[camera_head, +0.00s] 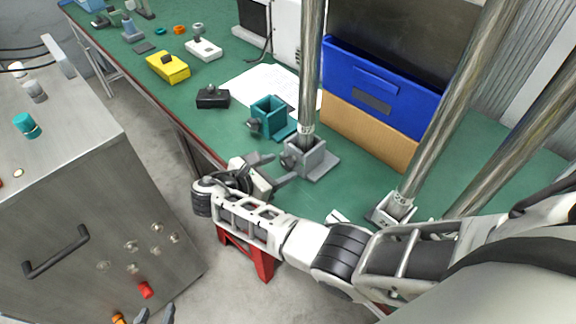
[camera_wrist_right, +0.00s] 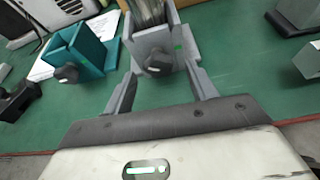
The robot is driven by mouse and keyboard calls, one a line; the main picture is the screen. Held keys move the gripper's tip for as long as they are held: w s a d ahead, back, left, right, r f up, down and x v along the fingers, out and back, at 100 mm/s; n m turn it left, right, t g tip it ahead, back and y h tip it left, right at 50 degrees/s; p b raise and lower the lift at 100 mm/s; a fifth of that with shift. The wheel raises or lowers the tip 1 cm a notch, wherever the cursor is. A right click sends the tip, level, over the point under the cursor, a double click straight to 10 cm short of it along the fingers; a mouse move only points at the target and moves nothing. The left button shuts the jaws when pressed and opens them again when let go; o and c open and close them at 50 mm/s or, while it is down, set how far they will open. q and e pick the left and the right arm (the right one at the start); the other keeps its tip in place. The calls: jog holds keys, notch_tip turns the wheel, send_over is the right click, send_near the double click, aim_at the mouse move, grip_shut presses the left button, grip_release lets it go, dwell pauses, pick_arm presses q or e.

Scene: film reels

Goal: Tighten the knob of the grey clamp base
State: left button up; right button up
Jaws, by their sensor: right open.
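The grey clamp base (camera_head: 318,166) stands on the green bench with a steel pole (camera_head: 309,80) upright in its socket. Its dark knob (camera_head: 288,161) faces my right gripper (camera_head: 281,169). In the right wrist view the grey clamp base (camera_wrist_right: 180,42) is straight ahead, and its knob (camera_wrist_right: 158,62) shows in the gap between the fingertips of my right gripper (camera_wrist_right: 160,72). That gripper is open, with space on both sides of the knob. My left gripper (camera_head: 156,314) shows only its fingertips at the bottom edge; they are apart, away from the bench.
A teal clamp base (camera_head: 268,112) stands just left of the grey one. A white clamp base (camera_head: 391,211) with another pole is to the right.

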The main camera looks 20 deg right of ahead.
jog(key=shift+x, duration=0.9)
jog(key=shift+d+f, duration=0.1)
jog(key=shift+d, duration=0.05)
pick_arm(q)
jog(key=shift+w+d, duration=0.25)
jog(key=shift+w, duration=0.1)
pick_arm(e)
jog(key=c, duration=1)
pick_arm(q)
jog(key=shift+s+f, duration=0.1)
jog(key=shift+s, duration=0.05)
